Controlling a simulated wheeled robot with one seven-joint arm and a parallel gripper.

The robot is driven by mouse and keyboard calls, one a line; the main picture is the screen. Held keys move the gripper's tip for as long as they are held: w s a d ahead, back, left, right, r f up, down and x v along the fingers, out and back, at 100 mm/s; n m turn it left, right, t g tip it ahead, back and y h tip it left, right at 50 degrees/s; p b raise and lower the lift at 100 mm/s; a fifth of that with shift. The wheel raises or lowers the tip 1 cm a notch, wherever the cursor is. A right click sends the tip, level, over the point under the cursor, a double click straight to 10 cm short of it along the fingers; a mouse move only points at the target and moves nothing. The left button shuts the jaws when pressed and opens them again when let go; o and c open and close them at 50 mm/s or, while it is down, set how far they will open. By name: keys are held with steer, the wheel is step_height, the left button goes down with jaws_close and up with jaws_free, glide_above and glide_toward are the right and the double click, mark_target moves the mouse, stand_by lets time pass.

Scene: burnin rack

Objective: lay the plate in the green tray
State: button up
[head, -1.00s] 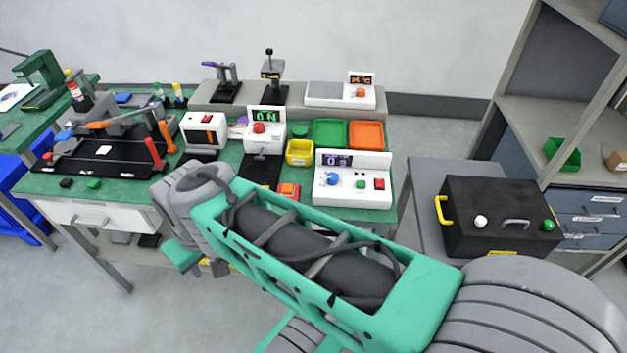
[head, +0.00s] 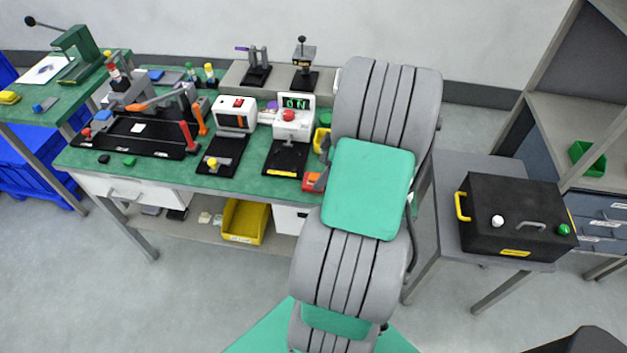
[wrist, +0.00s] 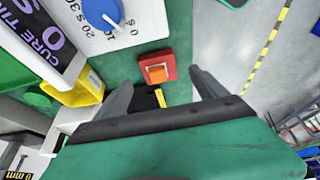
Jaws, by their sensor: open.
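My gripper (wrist: 160,86) is open and shows in the wrist view; my own arm hides it in the head view. A red block with an orange top (wrist: 157,70) lies on the green bench top, just beyond and between the fingertips. I cannot surely identify the plate. A small pale square (head: 138,128) lies on the black fixture in the head view. Nothing shows held between the fingers.
The yellow bin (wrist: 82,88) and a panel with a blue knob (wrist: 101,12) stand close to my gripper. A white device with a red button (head: 293,122) is left of my arm. A black case (head: 515,215) sits on the side table at right. Floor shows beyond the bench edge.

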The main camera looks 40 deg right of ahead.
mark_target(317, 177)
steer(key=x, duration=0.4)
steer(key=shift+w+f+p, duration=0.15)
steer(key=shift+f+p, duration=0.1)
steer(key=shift+p, duration=0.15)
steer(key=c, duration=1.6)
steer(key=shift+r, duration=0.1)
